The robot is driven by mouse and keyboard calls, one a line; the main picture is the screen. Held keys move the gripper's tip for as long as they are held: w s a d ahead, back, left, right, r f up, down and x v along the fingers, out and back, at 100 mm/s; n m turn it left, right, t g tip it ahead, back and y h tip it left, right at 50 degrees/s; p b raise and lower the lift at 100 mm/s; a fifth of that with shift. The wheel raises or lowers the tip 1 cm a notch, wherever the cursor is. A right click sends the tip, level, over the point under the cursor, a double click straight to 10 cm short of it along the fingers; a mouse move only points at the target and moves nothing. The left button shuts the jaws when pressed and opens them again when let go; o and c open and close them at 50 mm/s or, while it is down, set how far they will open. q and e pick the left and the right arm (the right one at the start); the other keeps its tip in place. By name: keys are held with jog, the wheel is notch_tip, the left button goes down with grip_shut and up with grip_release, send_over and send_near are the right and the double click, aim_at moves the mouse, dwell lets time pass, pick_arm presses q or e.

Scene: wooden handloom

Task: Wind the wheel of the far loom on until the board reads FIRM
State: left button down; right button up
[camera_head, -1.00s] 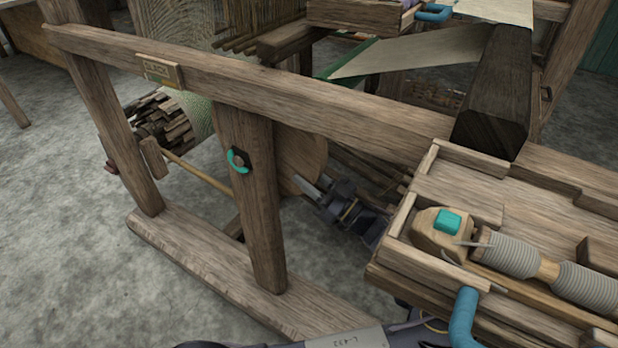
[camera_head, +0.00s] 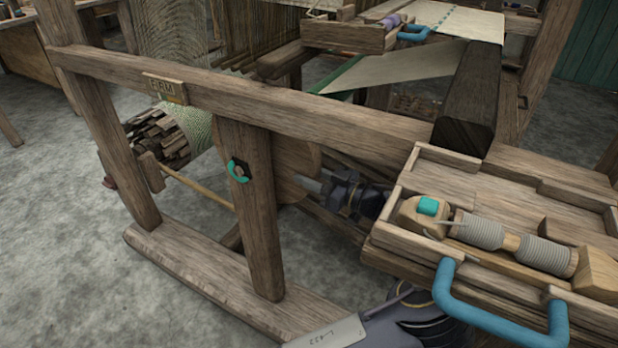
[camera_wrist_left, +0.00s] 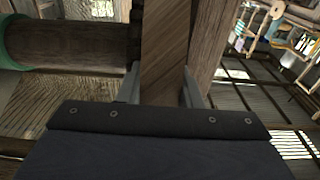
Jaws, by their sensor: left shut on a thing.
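The board (camera_head: 165,88) on the loom's upper rail shows lettering that appears to read FIRM. The wooden wheel (camera_head: 290,178) is partly hidden behind the loom's upright post. My left gripper (camera_head: 318,187) reaches in behind the rail from the right and meets the wheel's right edge. In the left wrist view, the fingers (camera_wrist_left: 160,88) are shut on a flat piece of wood (camera_wrist_left: 165,45), seemingly part of the wheel. My right gripper is not in view.
A post (camera_head: 255,215) with a teal ring stands before the wheel. A tray (camera_head: 400,235) with a shuttle (camera_head: 480,232) and blue handle (camera_head: 490,318) is at right. A cloth roll (camera_head: 195,125) sits behind the rail. Grey floor is clear at left.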

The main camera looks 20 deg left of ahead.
pick_arm(q)
jog(key=c, duration=1)
grip_release()
jog(key=d, duration=0.2)
jog(key=d+p, duration=0.1)
jog(key=d, duration=0.3)
jog(key=shift+s+d+f, duration=0.2)
jog(key=shift+s+d, duration=0.1)
jog(key=shift+s, duration=0.1)
jog(key=shift+s+d+f+p, duration=0.2)
jog(key=shift+d+p, duration=0.15)
jog(key=shift+d, duration=0.25)
